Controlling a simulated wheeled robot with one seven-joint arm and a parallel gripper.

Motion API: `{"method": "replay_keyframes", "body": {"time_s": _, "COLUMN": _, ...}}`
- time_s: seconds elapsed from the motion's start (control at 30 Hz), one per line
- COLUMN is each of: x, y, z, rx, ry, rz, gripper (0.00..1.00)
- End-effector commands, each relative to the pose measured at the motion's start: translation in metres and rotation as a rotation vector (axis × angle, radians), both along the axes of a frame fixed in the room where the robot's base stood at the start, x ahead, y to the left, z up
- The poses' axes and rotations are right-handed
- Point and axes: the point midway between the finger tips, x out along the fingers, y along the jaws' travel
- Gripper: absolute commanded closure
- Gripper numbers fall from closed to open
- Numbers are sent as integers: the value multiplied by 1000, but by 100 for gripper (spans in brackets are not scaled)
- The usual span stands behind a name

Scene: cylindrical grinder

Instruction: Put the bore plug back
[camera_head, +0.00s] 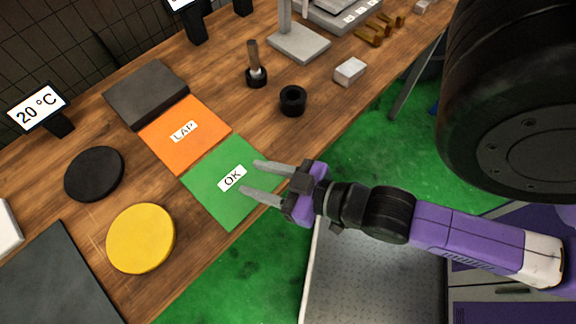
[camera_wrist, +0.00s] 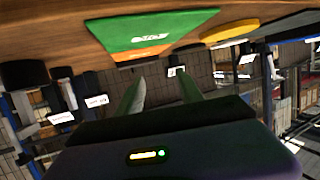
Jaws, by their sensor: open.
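What looks like the bore plug (camera_head: 254,56), a slim brownish-grey handle, stands upright in a small black round base (camera_head: 257,78) on the wooden bench. Its lower end is hidden in or behind that base. A separate black ring-shaped holder (camera_head: 293,101) with a dark open top stands to its lower right. My gripper (camera_head: 250,177) is open and empty, its two pale fingers over the green OK mat (camera_head: 215,205), apart from the plug and the holder. In the wrist view, the open fingers (camera_wrist: 160,90) show with nothing between them, and the green mat (camera_wrist: 120,32) shows beyond.
An orange LAP mat (camera_head: 165,145) and dark slab (camera_head: 146,92) lie beyond the green mat. A yellow disc (camera_head: 141,238) and black disc (camera_head: 94,174) lie left. A pale block (camera_head: 350,71) and grey stand (camera_head: 299,45) are on the right. The bench edge runs beneath my gripper.

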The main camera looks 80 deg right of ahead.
Motion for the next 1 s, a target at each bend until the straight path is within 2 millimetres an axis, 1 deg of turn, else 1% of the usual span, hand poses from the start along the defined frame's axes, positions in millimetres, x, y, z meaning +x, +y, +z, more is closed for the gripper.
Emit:
{"method": "replay_keyframes", "body": {"time_s": 0.03, "x": -17, "y": 16, "z": 3, "rx": 3, "ry": 2, "rz": 55, "gripper": 57}}
{"method": "replay_keyframes", "body": {"time_s": 0.1, "x": -33, "y": 30, "z": 10, "rx": 4, "ry": -12, "rz": 111, "gripper": 57}}
{"method": "replay_keyframes", "body": {"time_s": 0.2, "x": -51, "y": 42, "z": 20, "rx": 3, "ry": -27, "rz": 167, "gripper": 57}}
{"method": "replay_keyframes", "body": {"time_s": 0.3, "x": -62, "y": 48, "z": 27, "rx": 4, "ry": -37, "rz": 197, "gripper": 57}}
{"method": "replay_keyframes", "body": {"time_s": 0.43, "x": -66, "y": 50, "z": 30, "rx": 3, "ry": -44, "rz": 210, "gripper": 57}}
{"method": "replay_keyframes", "body": {"time_s": 1.0, "x": -66, "y": 50, "z": 30, "rx": 3, "ry": -44, "rz": 208, "gripper": 57}}
